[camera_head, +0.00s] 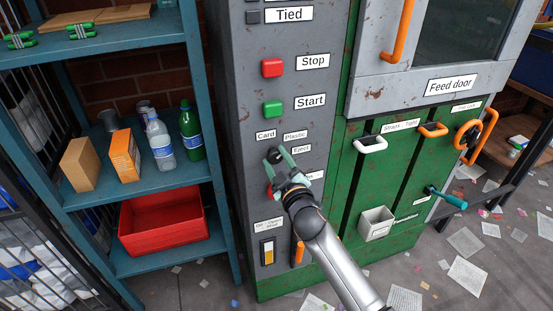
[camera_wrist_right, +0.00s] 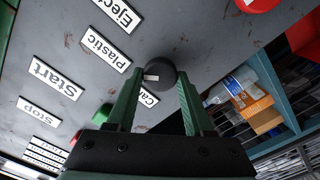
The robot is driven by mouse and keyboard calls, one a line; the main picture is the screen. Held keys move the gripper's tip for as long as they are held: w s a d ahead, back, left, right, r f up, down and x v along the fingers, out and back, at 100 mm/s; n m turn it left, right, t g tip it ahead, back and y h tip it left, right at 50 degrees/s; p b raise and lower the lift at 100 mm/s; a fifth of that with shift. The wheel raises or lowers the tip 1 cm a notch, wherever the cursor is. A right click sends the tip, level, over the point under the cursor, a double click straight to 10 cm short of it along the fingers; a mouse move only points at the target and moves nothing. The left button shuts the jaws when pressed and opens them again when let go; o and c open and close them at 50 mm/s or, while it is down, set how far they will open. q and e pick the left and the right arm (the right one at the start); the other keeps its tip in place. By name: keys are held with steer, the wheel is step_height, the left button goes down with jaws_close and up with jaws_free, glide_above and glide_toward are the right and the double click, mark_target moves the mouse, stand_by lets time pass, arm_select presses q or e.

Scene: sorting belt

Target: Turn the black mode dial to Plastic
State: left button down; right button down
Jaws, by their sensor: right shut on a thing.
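The black mode dial (camera_wrist_right: 161,72) is on the grey machine panel, below the Card label (camera_head: 265,135) and the Plastic label (camera_head: 295,135). My right gripper (camera_head: 279,157) is shut on the dial, with one green finger on each side of it in the right wrist view (camera_wrist_right: 160,88). A short white mark shows on the dial's left side in that view. I cannot tell exactly which label it points to. In the head view the fingers partly cover the dial (camera_head: 273,156). My left gripper is not in view.
The red Stop button (camera_head: 272,68) and green Start button (camera_head: 273,109) are above the dial. An Eject label (camera_head: 301,149) is beside my gripper. A blue shelf (camera_head: 150,187) with bottles, boxes and a red bin (camera_head: 163,224) stands to the left.

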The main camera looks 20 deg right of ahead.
stand_by(0.4)
steer(key=shift+c, duration=1.6)
jaws_free()
steer(key=shift+s, duration=0.1)
steer(key=s, duration=1.2)
steer(key=shift+s+d, duration=0.15)
steer(key=shift+d, duration=0.1)
steer(key=s+a+f+m+g+y+p, duration=0.1)
steer(key=s+f+m+g+p, duration=0.4)
steer(key=s+f, duration=1.5)
steer(key=s+m+g, duration=0.1)
steer(key=s+g, duration=0.1)
steer(key=g, duration=0.1)
steer(key=shift+a+g+y+p, duration=0.25)
steer(key=shift+g+y+p, duration=0.05)
steer(key=shift+g+p, duration=0.1)
